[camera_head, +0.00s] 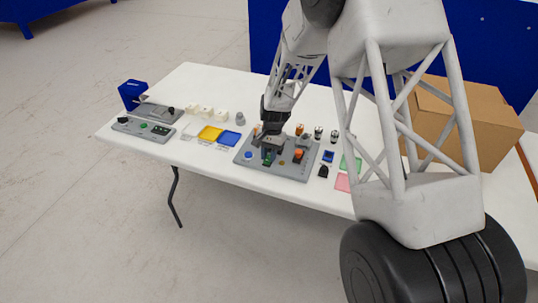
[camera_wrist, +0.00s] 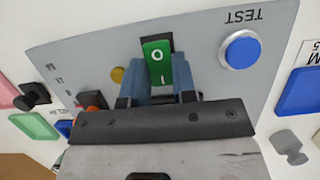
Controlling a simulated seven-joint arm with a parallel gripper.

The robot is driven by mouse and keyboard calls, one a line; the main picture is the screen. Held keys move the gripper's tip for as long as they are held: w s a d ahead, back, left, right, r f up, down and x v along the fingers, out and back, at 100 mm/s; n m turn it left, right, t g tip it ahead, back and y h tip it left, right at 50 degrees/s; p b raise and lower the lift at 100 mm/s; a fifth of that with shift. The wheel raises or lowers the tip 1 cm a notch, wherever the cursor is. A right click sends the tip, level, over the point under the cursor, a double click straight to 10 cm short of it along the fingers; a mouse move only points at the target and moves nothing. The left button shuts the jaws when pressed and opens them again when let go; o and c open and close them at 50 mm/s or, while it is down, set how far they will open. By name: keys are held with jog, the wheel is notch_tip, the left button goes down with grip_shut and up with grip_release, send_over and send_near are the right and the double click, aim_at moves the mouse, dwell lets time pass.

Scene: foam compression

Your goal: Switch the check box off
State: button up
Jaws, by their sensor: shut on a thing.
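The check box is a grey panel (camera_wrist: 205,75) on the white table, and it also shows in the head view (camera_head: 288,172). Its green rocker switch (camera_wrist: 156,62), marked O and I, stands in a black housing. My gripper (camera_wrist: 160,82) is over the panel, its two blue fingers shut on the green switch, one at each side. The lower part of the switch is hidden by my gripper. A round blue button (camera_wrist: 241,50) under the word TEST is to the right, and a small yellow disc (camera_wrist: 117,75) is to the left.
An orange-red knob (camera_wrist: 92,101) is on the panel close to my gripper. Yellow (camera_head: 210,133) and blue (camera_head: 229,139) trays are left of the panel in the head view. A cardboard box (camera_head: 480,120) stands at the table's right end.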

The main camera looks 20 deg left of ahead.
aim_at(269, 158)
jog(key=shift+s+r+t, duration=0.1)
jog(key=shift+s+t, duration=0.05)
jog(key=shift+t, duration=0.55)
jog(key=shift+s+t, duration=0.15)
jog(key=shift+t, duration=0.55)
jog(key=o, duration=0.9)
jog(key=shift+w+r, duration=0.15)
jog(key=shift+r, duration=1.8)
jog(key=shift+w+r, duration=0.1)
jog(key=shift+r, duration=1.8)
